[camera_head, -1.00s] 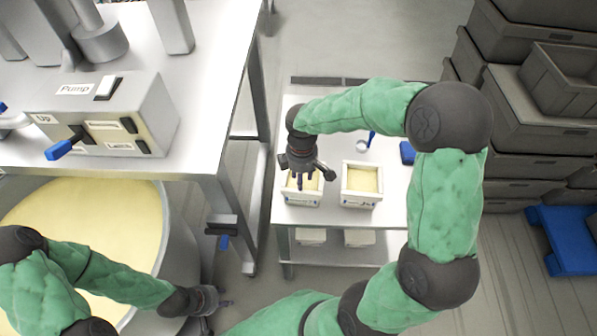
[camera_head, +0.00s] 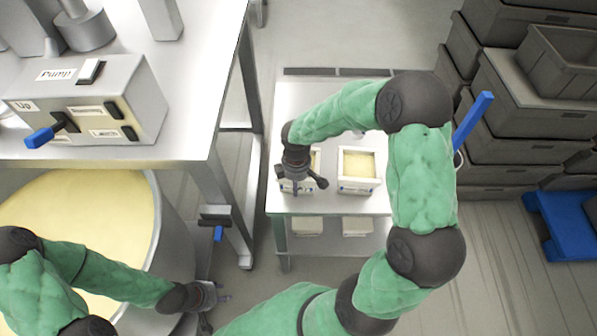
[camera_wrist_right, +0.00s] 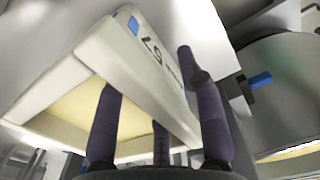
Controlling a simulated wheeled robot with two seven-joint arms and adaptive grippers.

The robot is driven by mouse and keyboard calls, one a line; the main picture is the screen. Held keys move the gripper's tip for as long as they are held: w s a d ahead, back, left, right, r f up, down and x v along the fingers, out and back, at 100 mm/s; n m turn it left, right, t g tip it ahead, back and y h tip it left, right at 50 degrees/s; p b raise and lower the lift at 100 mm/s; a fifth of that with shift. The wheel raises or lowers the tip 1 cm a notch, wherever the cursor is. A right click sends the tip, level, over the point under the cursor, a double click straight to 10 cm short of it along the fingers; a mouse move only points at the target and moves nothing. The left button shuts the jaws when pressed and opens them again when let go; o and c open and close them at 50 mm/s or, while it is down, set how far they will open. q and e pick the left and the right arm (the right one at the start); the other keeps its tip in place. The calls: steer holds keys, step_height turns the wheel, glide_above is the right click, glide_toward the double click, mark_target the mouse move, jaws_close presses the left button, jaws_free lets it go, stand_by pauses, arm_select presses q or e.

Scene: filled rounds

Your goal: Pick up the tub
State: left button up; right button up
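A white tub with pale yellow filling stands on the small metal table (camera_head: 380,203), mostly hidden by my right gripper (camera_head: 297,187). My left gripper (camera_head: 221,297) hangs by the large vat, too small to judge.
A large vat (camera_head: 155,255) of yellow liquid stands at left under a steel bench (camera_head: 190,125) with a control box (camera_head: 130,85). More tubs sit on the table's lower shelf. Grey crates (camera_head: 520,95) and a blue pallet (camera_head: 560,235) stand at right. A blue handle (camera_head: 473,120) shows beside my right arm.

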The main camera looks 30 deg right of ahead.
steer(key=shift+r, duration=0.1)
jaws_close()
steer(key=shift+w, duration=0.1)
steer(key=shift+r, duration=0.1)
